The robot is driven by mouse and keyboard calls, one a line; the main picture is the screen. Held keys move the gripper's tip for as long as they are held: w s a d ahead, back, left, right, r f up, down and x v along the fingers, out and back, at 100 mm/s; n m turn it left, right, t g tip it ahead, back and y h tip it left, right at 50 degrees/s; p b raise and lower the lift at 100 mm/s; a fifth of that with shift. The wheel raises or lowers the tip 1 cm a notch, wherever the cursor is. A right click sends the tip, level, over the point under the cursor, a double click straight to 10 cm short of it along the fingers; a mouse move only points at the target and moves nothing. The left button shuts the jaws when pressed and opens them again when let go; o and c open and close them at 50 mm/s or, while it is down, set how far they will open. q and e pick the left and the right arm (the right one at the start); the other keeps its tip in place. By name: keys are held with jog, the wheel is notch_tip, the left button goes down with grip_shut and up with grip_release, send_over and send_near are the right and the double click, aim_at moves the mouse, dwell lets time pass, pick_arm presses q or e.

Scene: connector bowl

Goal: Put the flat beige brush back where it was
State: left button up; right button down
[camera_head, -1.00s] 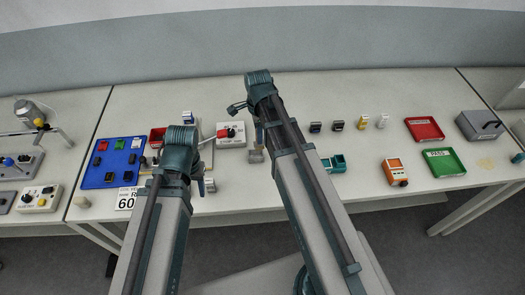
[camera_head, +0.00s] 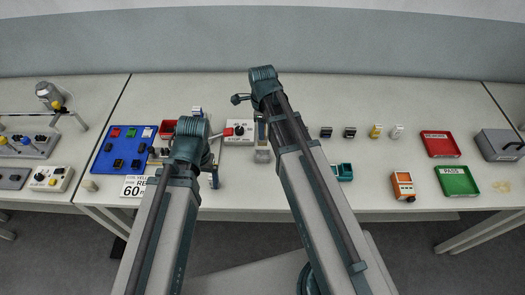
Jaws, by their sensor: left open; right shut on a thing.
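My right gripper (camera_head: 262,140) points down at the middle of the table, just right of a white box with a black knob (camera_head: 239,129). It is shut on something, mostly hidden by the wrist. A small pale grey-beige piece (camera_head: 263,156) shows right below its fingers; I cannot tell whether this is the flat beige brush or a thing standing on the table. My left gripper (camera_head: 214,172) is open, low over the table right of the blue board (camera_head: 107,165); its wrist hides what lies beneath. I cannot clearly make out the brush anywhere else.
A teal container (camera_head: 345,172) and an orange device (camera_head: 402,187) stand to the right. Further right are a red tray (camera_head: 440,144), a green tray (camera_head: 457,181) and a grey case (camera_head: 499,145). Several small blocks stand in a row behind. Table between them is clear.

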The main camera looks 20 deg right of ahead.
aim_at(262, 145)
pick_arm(q)
jog(key=shift+f+b, duration=3.95)
jog(key=shift+f, duration=0.45)
pick_arm(e)
jog(key=shift+f, duration=4.4)
jog(key=shift+f, duration=0.1)
pick_arm(q)
jog(key=shift+f, duration=0.2)
pick_arm(e)
jog(key=shift+f, duration=0.15)
jog(key=c, duration=0.7)
grip_release()
jog(key=shift+o, duration=0.2)
pick_arm(q)
jog(key=shift+r, duration=0.2)
pick_arm(e)
jog(key=shift+r, duration=0.2)
notch_tip(262, 145, up, 12)
jog(key=p, duration=1.2)
jog(key=shift+r, duration=0.1)
pick_arm(q)
notch_tip(262, 145, up, 12)
